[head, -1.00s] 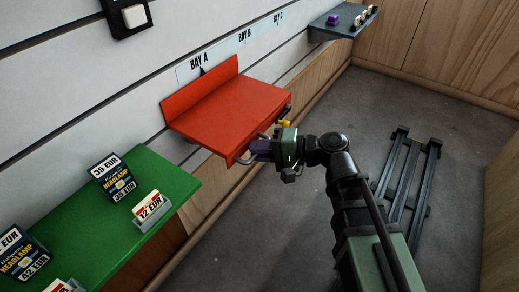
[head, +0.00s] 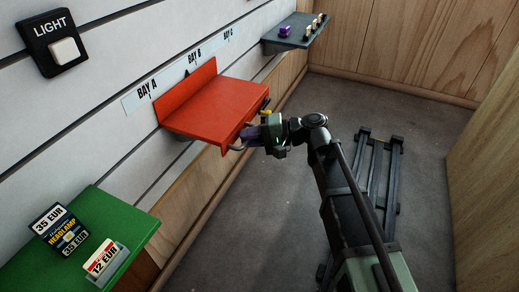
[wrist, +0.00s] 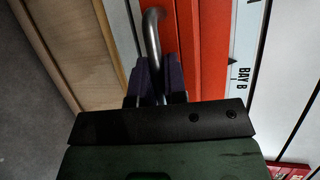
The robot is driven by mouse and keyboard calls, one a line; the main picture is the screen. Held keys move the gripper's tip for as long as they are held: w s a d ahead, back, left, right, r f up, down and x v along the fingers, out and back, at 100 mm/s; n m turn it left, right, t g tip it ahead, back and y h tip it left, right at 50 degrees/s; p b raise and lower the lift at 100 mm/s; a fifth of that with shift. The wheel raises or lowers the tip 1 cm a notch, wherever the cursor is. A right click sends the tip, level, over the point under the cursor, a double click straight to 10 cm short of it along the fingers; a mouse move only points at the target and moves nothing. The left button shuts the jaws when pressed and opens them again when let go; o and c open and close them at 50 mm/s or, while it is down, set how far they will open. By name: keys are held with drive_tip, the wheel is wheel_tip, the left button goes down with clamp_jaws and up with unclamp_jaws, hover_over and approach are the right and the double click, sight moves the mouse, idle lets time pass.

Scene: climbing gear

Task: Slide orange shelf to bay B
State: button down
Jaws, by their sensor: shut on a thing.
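The orange shelf (head: 205,112) hangs on the slatted wall under the bay label strip (head: 172,75). Its small dark pointer (head: 187,72) is near the BAY B label, slightly on the BAY A side of it. In the wrist view the pointer (wrist: 232,61) is beside the BAY B lettering (wrist: 245,75), not centred on it. My gripper (head: 248,133) is at the shelf's front edge, its purple fingers shut on the metal handle (head: 236,148). The handle (wrist: 152,38) runs between the fingers (wrist: 155,84) in the wrist view. The shelf top is empty.
A green shelf (head: 125,222) with a headlamp box (head: 60,230) and price card (head: 104,260) is at lower left. A grey shelf (head: 283,42) with small items is beyond BAY C. A light switch (head: 64,48) is upper left.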

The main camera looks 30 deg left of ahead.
drive_tip(key=w, duration=0.5)
drive_tip(key=shift+a, duration=0.3)
drive_tip(key=c, duration=1.2)
unclamp_jaws()
drive_tip(key=p+v, duration=0.2)
drive_tip(key=v, duration=0.9)
drive_tip(key=shift+a, duration=0.1)
